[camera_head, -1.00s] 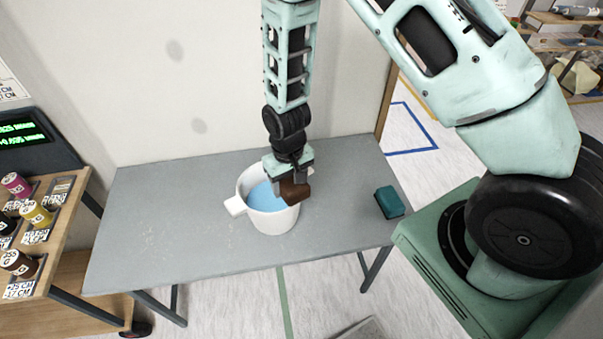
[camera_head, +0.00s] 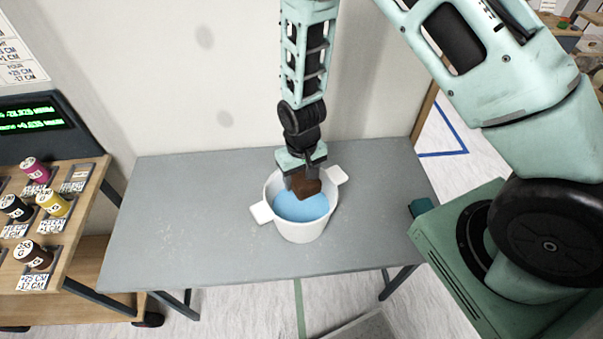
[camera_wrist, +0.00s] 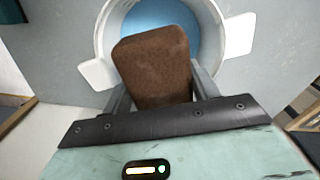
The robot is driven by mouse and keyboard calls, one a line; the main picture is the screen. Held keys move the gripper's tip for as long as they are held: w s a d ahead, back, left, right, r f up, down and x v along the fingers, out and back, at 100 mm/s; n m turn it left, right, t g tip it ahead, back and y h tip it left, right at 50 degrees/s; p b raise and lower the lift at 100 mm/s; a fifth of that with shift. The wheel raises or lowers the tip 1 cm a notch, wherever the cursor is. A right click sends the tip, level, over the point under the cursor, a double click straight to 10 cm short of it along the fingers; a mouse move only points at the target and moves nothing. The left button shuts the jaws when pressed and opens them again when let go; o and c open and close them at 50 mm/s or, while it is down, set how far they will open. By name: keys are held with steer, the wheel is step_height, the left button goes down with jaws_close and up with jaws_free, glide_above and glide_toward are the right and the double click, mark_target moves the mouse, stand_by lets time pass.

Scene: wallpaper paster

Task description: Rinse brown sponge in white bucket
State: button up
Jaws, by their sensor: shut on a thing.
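The brown sponge (camera_head: 305,186) is held between the fingers of my gripper (camera_head: 303,180), which is shut on it. The white bucket (camera_head: 296,232) stands upright on the grey table, with a handle tab on each side and blue water (camera_head: 300,209) inside. In the head view the sponge is over the bucket's opening, toward its back rim. In the wrist view the sponge (camera_wrist: 153,66) covers part of the bucket (camera_wrist: 108,45) and its water (camera_wrist: 185,20). I cannot tell whether the sponge touches the water.
The grey table (camera_head: 180,220) is clear to the left of the bucket. A wooden rack (camera_head: 88,200) with several labelled spools stands at the left. A wall rises behind the table.

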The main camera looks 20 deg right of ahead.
step_height(320, 180, down, 11)
steer(key=b, duration=0.7)
steer(key=shift+b, duration=0.4)
steer(key=shift+f, duration=0.2)
steer(key=shift+f, duration=0.4)
steer(key=shift+f, duration=0.35)
steer(key=shift+f, duration=0.65)
